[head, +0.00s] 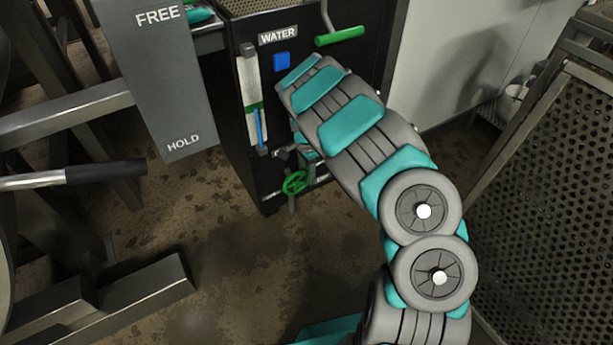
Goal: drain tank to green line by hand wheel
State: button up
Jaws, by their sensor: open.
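The black tank cabinet (232,130) carries a WATER label (278,37). Its upright sight gauge (251,75) has a green line (254,105) across it. A narrow blue column (259,128) fills the lower gauge, its top close to or just below that line. The green hand wheel (294,183) sits low on the cabinet front, below and right of the gauge. My arm reaches over from the lower right. My gripper (300,157) is open and partly hidden behind my arm, just above the hand wheel. I cannot tell whether it touches the wheel.
A blue square (281,61) and a green-handled lever (340,36) are on the cabinet. A grey FREE/HOLD panel (165,85) and a black-gripped bar (105,172) stand at left. A perforated metal rack (545,200) borders the right. Stained floor (240,255) is clear in front.

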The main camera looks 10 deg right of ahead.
jog(key=shift+f, duration=0.7)
jog(key=shift+c, duration=0.4)
grip_shut()
